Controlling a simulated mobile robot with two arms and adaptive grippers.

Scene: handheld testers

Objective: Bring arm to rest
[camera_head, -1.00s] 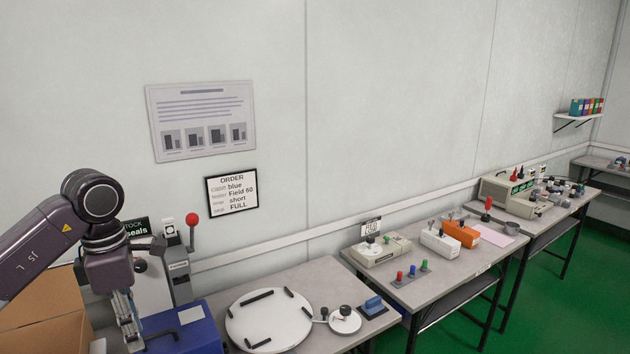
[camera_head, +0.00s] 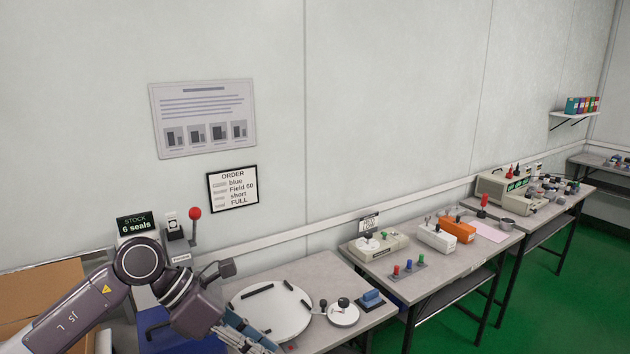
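My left arm comes in from the lower left in the head view. My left gripper (camera_head: 250,341) points down and to the right, low at the bottom edge of the view, in front of the white round turntable (camera_head: 262,322). Its fingertips are near or past the picture edge, so I cannot tell whether it is open or shut, and no held thing shows. My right gripper is not in view.
A blue box (camera_head: 157,322) and a cardboard box (camera_head: 40,290) are behind and beside my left arm. A red-knobbed lever (camera_head: 194,214) stands at the wall. Benches with testers (camera_head: 380,246) run to the right. Green floor (camera_head: 545,300) is clear at the right.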

